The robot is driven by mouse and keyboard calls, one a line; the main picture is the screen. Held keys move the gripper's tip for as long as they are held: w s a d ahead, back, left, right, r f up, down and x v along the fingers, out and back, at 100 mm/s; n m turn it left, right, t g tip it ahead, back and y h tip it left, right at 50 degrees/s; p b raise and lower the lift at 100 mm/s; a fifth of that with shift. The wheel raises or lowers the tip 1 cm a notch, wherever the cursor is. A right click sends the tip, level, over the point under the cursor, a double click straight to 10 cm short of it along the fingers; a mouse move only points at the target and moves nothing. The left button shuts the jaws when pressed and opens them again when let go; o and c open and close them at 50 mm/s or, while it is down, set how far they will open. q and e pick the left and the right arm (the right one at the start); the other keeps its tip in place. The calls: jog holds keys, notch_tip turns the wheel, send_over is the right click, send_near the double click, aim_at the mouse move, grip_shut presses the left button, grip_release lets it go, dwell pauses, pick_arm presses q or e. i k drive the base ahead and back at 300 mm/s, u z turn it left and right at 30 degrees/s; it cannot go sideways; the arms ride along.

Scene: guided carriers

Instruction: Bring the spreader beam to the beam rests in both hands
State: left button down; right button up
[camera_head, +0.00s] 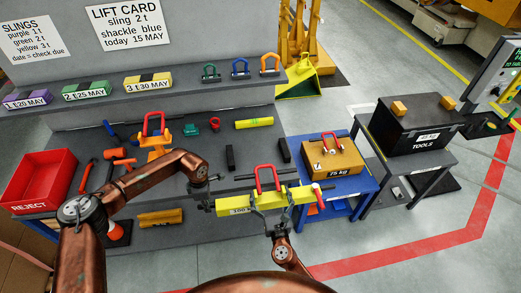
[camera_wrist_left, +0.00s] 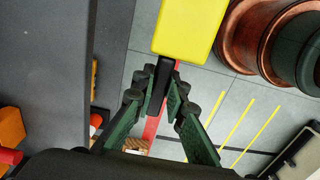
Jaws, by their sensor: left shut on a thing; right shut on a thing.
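The spreader beam (camera_head: 236,206) is yellow with a weight label and hangs in front of the workbench's front edge, with a red shackle (camera_head: 267,177) standing up near its middle. Its left end looks slightly lower in the head view. My left gripper (camera_head: 207,199) is shut at the beam's left end. In the left wrist view its fingers (camera_wrist_left: 163,88) close on a black handle (camera_wrist_left: 158,92) beside the beam's yellow end (camera_wrist_left: 187,27). My right gripper (camera_head: 275,222) is shut at the beam from the front; its exact contact is hidden. Two black blocks (camera_head: 230,158) (camera_head: 284,150) on the bench may be the beam rests.
A red reject bin (camera_head: 45,180) stands at the left. A tan 75 kg box (camera_head: 333,157) sits on a blue stand to the right, close to the beam's right end. An orange stand with a red shackle (camera_head: 154,140) and tools lie on the bench. Floor is clear at front right.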

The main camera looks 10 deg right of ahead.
aim_at(258, 152)
jog(key=i, duration=0.95)
